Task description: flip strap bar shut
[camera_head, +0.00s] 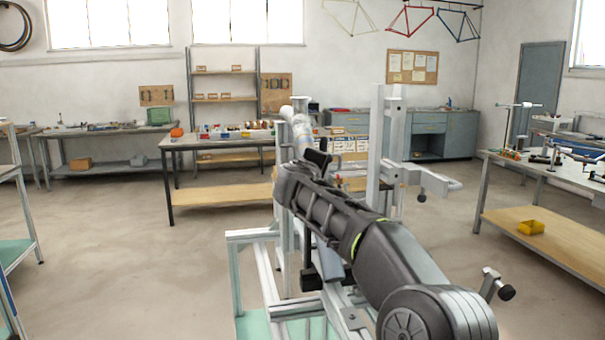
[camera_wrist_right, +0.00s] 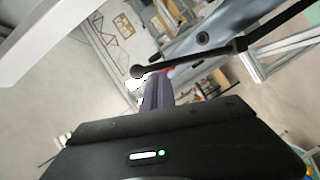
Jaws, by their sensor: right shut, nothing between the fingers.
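The frame jig (camera_head: 376,150) stands in front of me, built of pale aluminium profiles. My right arm reaches over it and hides much of its middle. In the right wrist view, a black bar with a round knob end (camera_wrist_right: 190,64), which looks like the strap bar, runs past the fingertips beside a grey metal jig part (camera_wrist_right: 222,22). My right gripper (camera_wrist_right: 158,90) is shut and empty, its fingers pointing at the bar near the knob. I cannot tell whether they touch. In the head view, my right gripper (camera_head: 318,158) is mostly hidden by the arm. My left gripper is not in view.
Black-knobbed clamp handles (camera_head: 421,196) stick out on the right of the jig, one more (camera_head: 506,291) lower down. A workbench (camera_head: 215,142) stands behind, and another bench (camera_head: 545,172) with a yellow bin (camera_head: 531,227) is at the right. The floor at left is clear.

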